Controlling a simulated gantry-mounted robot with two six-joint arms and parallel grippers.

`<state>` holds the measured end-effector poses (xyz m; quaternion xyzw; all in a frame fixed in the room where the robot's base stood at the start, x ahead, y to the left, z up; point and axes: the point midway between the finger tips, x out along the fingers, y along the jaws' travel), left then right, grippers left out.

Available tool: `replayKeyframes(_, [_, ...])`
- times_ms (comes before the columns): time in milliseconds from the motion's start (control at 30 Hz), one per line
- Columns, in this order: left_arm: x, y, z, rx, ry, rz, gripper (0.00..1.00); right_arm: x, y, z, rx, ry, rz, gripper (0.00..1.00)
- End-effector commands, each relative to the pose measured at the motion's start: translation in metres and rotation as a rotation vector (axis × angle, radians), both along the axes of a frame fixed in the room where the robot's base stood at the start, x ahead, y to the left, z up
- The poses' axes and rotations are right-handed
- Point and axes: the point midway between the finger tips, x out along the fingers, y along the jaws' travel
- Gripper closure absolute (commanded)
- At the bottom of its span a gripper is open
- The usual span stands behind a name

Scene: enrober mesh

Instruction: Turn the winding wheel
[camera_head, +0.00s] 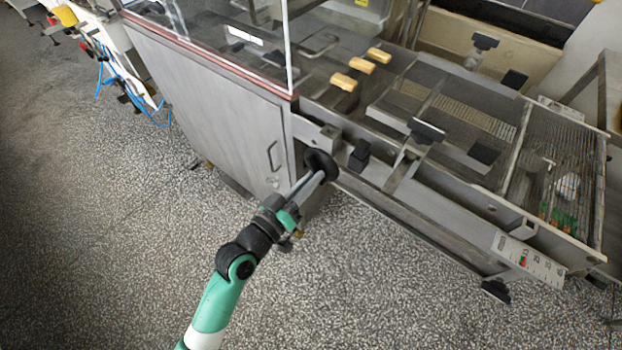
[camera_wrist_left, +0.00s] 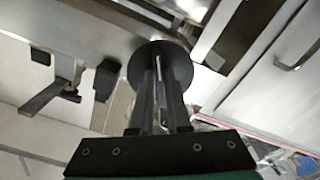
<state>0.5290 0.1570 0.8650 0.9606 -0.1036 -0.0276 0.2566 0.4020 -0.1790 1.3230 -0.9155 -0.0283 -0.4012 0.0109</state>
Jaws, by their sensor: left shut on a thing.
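The winding wheel (camera_head: 321,163) is a black round disc on the side of the grey metal machine, just right of the cabinet door. It also shows in the left wrist view (camera_wrist_left: 160,58), face-on beyond the fingers. My left gripper (camera_head: 316,177) reaches up to it from below, and its two long grey fingers (camera_wrist_left: 162,85) are shut on the wheel, close together at its middle. The exact contact is partly hidden by the fingers. My right gripper is in neither view.
Wire mesh (camera_head: 550,185) and a scale plate (camera_head: 528,260) are at the right. Several light bars (camera_head: 362,66) lie on the belt. The speckled floor (camera_head: 130,260) is clear.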

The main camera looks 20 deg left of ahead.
Motion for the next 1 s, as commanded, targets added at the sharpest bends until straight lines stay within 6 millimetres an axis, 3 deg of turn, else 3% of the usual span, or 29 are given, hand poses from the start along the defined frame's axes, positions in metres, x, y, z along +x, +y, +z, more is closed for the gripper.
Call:
replayKeyframes(267, [0.000,0.000,0.000,0.000,0.000,0.000,1.00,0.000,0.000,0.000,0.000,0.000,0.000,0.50])
replayKeyframes(300, [0.000,0.000,0.000,-0.001,0.000,0.000,0.78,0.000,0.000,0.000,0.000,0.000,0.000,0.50])
replayKeyframes(433, [0.000,0.000,0.000,-0.001,0.000,0.000,0.55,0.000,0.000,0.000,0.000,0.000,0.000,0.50])
replayKeyframes(767, [-0.003,0.001,0.000,-0.002,0.002,0.000,0.55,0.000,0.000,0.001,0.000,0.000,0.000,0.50])
replayKeyframes(867, [-0.014,0.003,0.000,-0.001,0.003,0.000,0.55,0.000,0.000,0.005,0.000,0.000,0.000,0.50])
replayKeyframes(1000, [-0.043,0.010,0.000,-0.002,0.003,0.003,0.55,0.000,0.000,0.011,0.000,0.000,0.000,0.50])
